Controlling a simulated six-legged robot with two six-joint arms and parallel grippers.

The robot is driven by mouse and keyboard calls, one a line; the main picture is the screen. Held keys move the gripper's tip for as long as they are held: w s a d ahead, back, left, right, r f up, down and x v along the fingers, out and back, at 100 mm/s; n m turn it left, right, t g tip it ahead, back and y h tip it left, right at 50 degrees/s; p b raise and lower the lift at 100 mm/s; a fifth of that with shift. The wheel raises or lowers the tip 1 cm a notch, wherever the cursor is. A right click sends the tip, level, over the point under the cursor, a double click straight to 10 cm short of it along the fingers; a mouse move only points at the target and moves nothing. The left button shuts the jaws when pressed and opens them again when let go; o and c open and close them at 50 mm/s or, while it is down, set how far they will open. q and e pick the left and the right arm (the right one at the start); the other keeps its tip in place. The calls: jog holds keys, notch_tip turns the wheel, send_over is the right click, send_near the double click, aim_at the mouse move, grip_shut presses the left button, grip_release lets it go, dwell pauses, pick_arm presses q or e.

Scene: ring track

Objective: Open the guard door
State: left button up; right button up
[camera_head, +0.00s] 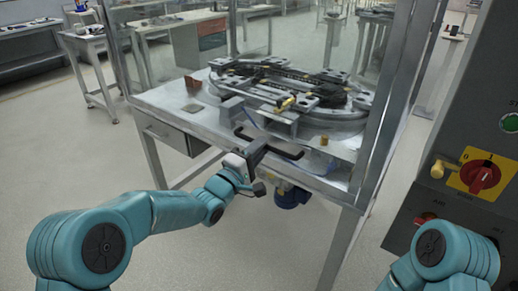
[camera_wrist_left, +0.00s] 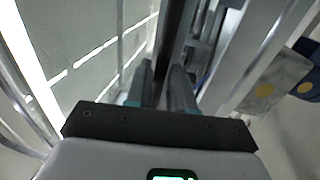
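The guard is a metal frame with clear panels around the ring track (camera_head: 290,90). A thick grey post (camera_head: 390,100) stands at its right front, and a clear panel (camera_head: 185,45) shows at its left. My left gripper (camera_head: 275,150) is at the table's front edge, left of the thick post. In the left wrist view its two fingers (camera_wrist_left: 160,88) stand apart with a dark bar (camera_wrist_left: 172,35) between or just beyond them; whether they grip it is unclear. My right gripper is out of view; only part of that arm shows.
A control panel with a red rotary switch (camera_head: 482,177) and a green button (camera_head: 509,122) stands close at right. A blue motor (camera_head: 291,196) hangs under the tabletop. A drawer (camera_head: 165,133) is in the table's left side. The floor (camera_head: 200,250) in front is clear.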

pick_arm(q)
grip_shut()
jog(key=p, duration=1.2)
send_near(272, 63)
jog(key=x, duration=0.5)
notch_tip(272, 63, up, 21)
jog(key=p, duration=1.6)
jog(key=o, duration=0.5)
grip_release()
jog(key=shift+f, duration=0.1)
jog(key=b+v, duration=0.5)
jog(key=v, duration=1.1)
